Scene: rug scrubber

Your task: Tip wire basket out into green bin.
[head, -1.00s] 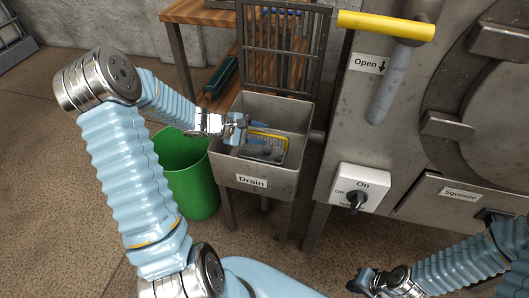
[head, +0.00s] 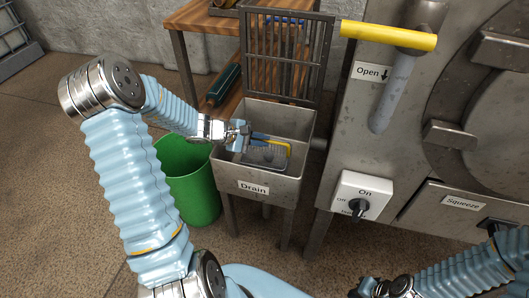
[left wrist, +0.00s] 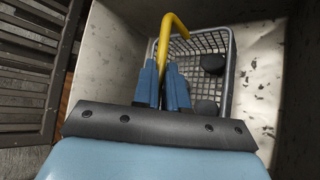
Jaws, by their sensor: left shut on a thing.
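The wire basket (head: 265,157) is grey mesh with a yellow handle (head: 290,150). It is inside the grey drain sink. The left wrist view shows the basket (left wrist: 218,42) with dark lumps in it, and its yellow handle (left wrist: 161,38) running down between my fingers. My left gripper (head: 246,137) is shut on the handle at the sink's left side; in the left wrist view the fingers (left wrist: 163,85) hide part of the basket. The green bin (head: 192,180) stands on the floor left of the sink, its rim partly behind my left arm. My right gripper (head: 362,288) is low, near the bottom edge; its fingers are unclear.
The sink (head: 225,172) has a "Drain" label and an upright grate (head: 290,50) behind it. A wooden bench (head: 195,18) with a dark green bottle-like object (head: 223,84) stands behind. A metal machine with a yellow lever (head: 388,32) and switch box (head: 361,194) is on the right.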

